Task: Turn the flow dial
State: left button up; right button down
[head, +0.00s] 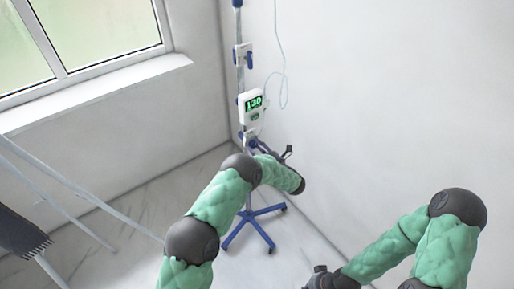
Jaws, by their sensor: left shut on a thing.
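A white pump box (252,106) with a green display reading 130 is clamped to an upright pole stand. The area just under the box, where the flow dial seems to be, is small and partly hidden by my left arm. My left gripper (263,147) is at that spot by the pole, shut on what seems to be the flow dial; its fingertips are hard to make out. My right gripper (321,274) is low at the bottom edge, away from the stand, and its fingers cannot be made out.
The stand's blue wheeled base (254,228) rests on the pale floor, near the room corner. A thin tube (284,88) hangs beside the pole. A window (95,35) with a sill is at the left. Metal rails (75,185) stand at the lower left. The right wall is bare.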

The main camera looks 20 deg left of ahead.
pick_arm(q)
jog(key=o, duration=1.1)
jog(key=shift+s+f, duration=0.25)
jog(key=shift+f, duration=0.2)
jog(key=shift+o, duration=0.2)
jog(key=shift+w+r, duration=0.1)
jog(key=shift+r, duration=0.1)
jog(key=v, duration=1.2)
